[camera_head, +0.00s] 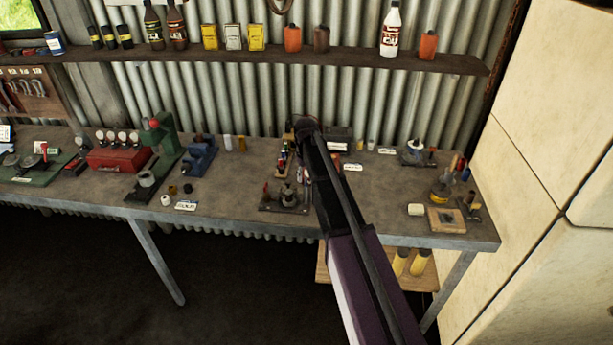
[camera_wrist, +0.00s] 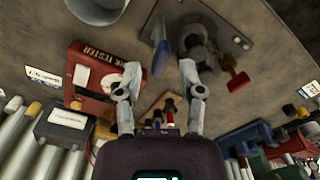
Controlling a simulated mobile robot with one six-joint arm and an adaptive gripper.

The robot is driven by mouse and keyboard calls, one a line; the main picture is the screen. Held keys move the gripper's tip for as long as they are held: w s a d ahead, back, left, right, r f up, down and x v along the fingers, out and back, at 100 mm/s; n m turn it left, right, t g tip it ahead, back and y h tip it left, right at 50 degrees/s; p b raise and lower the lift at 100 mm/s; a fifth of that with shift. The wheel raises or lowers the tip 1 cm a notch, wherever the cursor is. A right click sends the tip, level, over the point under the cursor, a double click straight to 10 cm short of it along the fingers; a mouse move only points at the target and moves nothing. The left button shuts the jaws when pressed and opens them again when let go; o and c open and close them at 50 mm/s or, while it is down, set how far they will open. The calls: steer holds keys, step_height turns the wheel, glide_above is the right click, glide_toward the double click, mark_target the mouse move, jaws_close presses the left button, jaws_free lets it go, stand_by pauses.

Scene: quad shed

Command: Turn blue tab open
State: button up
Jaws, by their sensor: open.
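In the wrist view, the blue tab (camera_wrist: 160,57) is a slim upright piece beside a grey round metal fitting (camera_wrist: 196,42) on a flat plate. A red tab (camera_wrist: 238,82) sticks out on the fitting's other side. My gripper (camera_wrist: 160,69) is open, its two fingers apart, and the blue tab shows between the fingertips. I cannot tell whether either finger touches it; the right fingertip overlaps the fitting's edge. In the head view, the fitting's plate (camera_head: 284,208) lies on the bench left of my arm, which hides part of that area; the blue tab is not clear there.
A red tester box (camera_wrist: 92,82) and a metal cup (camera_wrist: 98,8) sit near the fingers in the wrist view. The bench (camera_head: 235,200) holds a green press (camera_head: 166,145), a blue tool (camera_head: 200,157) and several small items. A shelf (camera_head: 270,55) with bottles runs above.

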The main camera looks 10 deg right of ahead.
steer(key=shift+r+p, duration=5.7)
steer(key=shift+r, duration=0.35)
steer(key=s+f+m+b, duration=0.1)
steer(key=s+f+b, duration=0.8)
steer(key=s, duration=0.6)
steer(key=s+f+m+b, duration=0.2)
steer(key=s+f+b, duration=0.7)
steer(key=s, duration=0.5)
steer(key=shift+s+d+f, duration=0.15)
steer(key=shift+s, duration=0.25)
